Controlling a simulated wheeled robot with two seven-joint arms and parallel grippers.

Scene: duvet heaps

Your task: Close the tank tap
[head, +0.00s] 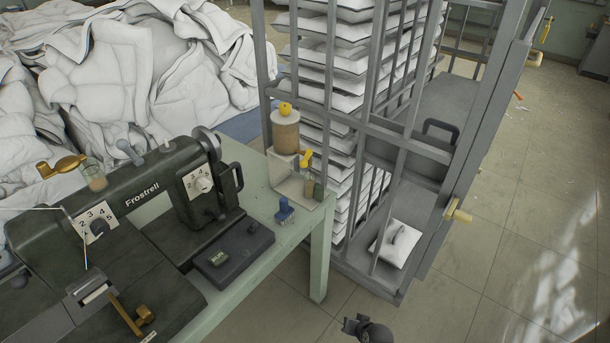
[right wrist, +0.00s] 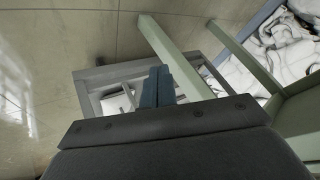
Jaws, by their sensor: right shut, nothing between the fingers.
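A small tank (head: 286,138) with tan contents and a yellow knob on its lid stands at the back right corner of the pale green table. A yellow tap (head: 306,158) sits low on its right side, its handle tilted. I cannot tell from this view whether it is open or closed. My right gripper (head: 350,324) is at the bottom of the head view, off the table's right edge, below and apart from the tap. Its fingers are shut and empty, also in the right wrist view (right wrist: 157,87). The tap is not visible there. My left gripper is not in view.
A dark Frostrell sewing machine (head: 140,200) fills the table's left. Small bottles (head: 313,190) and a blue item (head: 285,210) stand near the tank. A grey barred rack (head: 400,135) with stacked white pieces stands close behind and right. The floor at right is mostly clear.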

